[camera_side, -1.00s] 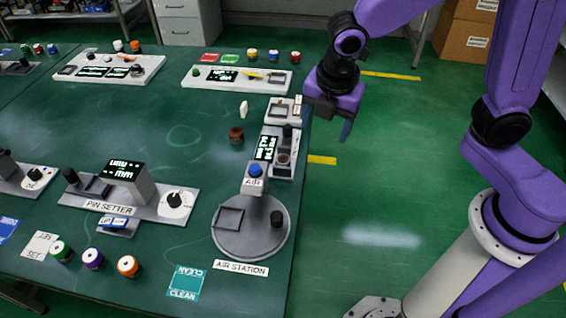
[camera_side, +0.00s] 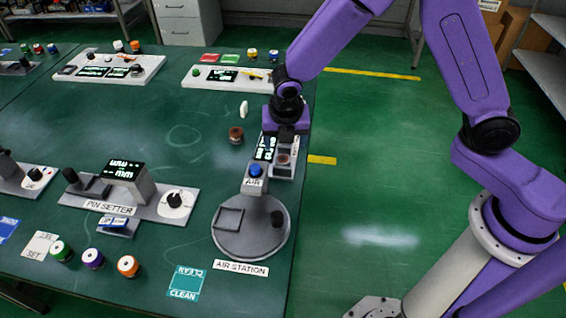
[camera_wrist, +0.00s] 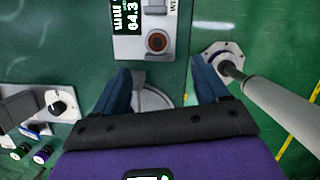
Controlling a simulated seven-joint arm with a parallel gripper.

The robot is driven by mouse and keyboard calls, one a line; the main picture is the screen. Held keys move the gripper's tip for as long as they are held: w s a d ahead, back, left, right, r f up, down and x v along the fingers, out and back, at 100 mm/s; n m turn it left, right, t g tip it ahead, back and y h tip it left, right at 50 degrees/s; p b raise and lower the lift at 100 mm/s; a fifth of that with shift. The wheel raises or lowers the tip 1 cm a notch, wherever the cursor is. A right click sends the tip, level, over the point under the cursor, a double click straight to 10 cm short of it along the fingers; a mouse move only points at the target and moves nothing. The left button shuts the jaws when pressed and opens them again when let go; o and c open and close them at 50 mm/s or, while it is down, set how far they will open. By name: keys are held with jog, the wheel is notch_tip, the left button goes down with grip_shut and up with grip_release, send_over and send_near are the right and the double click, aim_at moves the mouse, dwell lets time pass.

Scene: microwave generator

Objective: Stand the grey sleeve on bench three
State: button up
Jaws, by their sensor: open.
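My gripper (camera_wrist: 163,85) is open, with its two blue fingers apart and nothing visible between them. In the side view my gripper (camera_side: 288,125) is over the right edge of the green table, at the back of a small grey measuring station (camera_side: 284,172). In the wrist view this station (camera_wrist: 128,48) has a lit display and a round socket with a brown-red centre (camera_wrist: 157,41), ahead of the fingers. I cannot pick out the grey sleeve for certain. No label for bench three is readable.
The air station (camera_side: 250,238) with its blue button (camera_side: 255,171) stands nearer the camera. A brown jar (camera_side: 236,136) and a white piece (camera_side: 243,109) stand left of my gripper. The pin setter (camera_side: 110,208) is further left. The table middle is clear.

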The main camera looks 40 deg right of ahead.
aim_at(283, 159)
jog(key=shift+w+x, duration=0.2)
jog(key=shift+x, duration=4.4)
jog(key=c, duration=1.3)
jog(key=a+r+n, duration=0.1)
jog(key=r+n, duration=0.2)
jog(key=r, duration=0.1)
jog(key=a+r+n+y, duration=0.1)
jog(key=a+r+n, duration=0.1)
jog(key=r+n, duration=0.1)
jog(key=a+r+n+y, duration=0.1)
jog(key=a+r+n, duration=0.1)
jog(key=r, duration=0.3)
jog(key=shift+s+n+t, duration=0.3)
jog(key=shift+s+n, duration=0.05)
jog(key=shift+n, duration=0.25)
